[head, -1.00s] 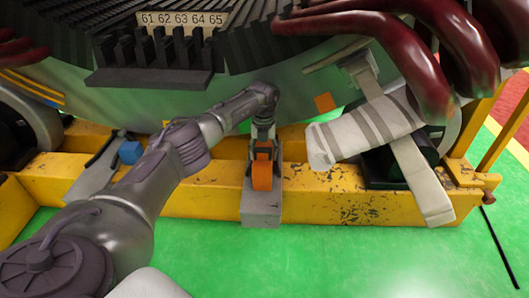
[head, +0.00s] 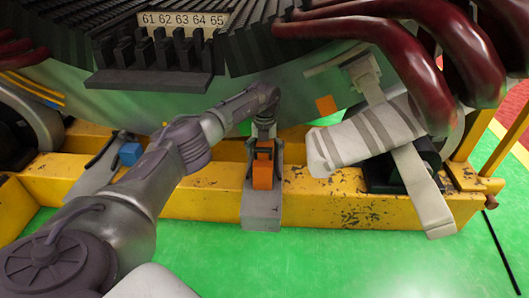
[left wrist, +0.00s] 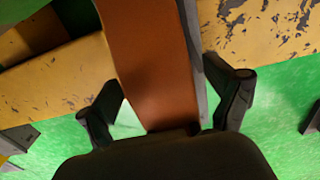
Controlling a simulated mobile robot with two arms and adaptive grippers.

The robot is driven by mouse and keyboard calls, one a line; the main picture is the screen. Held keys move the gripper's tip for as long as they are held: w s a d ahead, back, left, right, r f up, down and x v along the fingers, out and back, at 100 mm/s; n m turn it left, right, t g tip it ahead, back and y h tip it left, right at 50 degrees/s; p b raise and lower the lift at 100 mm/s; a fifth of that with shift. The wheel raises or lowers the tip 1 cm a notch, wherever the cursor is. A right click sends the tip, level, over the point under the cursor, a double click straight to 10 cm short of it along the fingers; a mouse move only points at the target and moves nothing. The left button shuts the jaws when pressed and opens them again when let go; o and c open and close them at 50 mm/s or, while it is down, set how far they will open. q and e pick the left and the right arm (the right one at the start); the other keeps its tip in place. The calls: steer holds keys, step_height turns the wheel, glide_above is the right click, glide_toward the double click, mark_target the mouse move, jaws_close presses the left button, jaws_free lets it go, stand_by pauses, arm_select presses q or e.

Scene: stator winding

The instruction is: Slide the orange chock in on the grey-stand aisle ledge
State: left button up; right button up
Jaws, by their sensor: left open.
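The orange chock (head: 262,174) sits on the grey stand's ledge (head: 261,212) at the middle of the yellow base frame. My left gripper (head: 263,143) is right behind and above it, reaching down from the stator side. In the left wrist view the orange chock (left wrist: 150,65) runs up between the two spread fingers of my left gripper (left wrist: 166,105). The fingers stand apart from it, with a visible gap on the left side. The chock's far end is out of that view. My right gripper is not in view.
A blue chock (head: 130,153) sits on another grey ledge at the left. Pale strapping (head: 365,138) and dark red cables (head: 440,50) crowd the right side. The stator (head: 225,85) curves close above the arm. Green floor (head: 330,262) in front is clear.

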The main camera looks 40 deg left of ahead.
arm_select(q)
step_height(320, 180, up, 12)
steer(key=shift+f, duration=0.2)
steer(key=shift+r, duration=0.2)
stand_by(0.3)
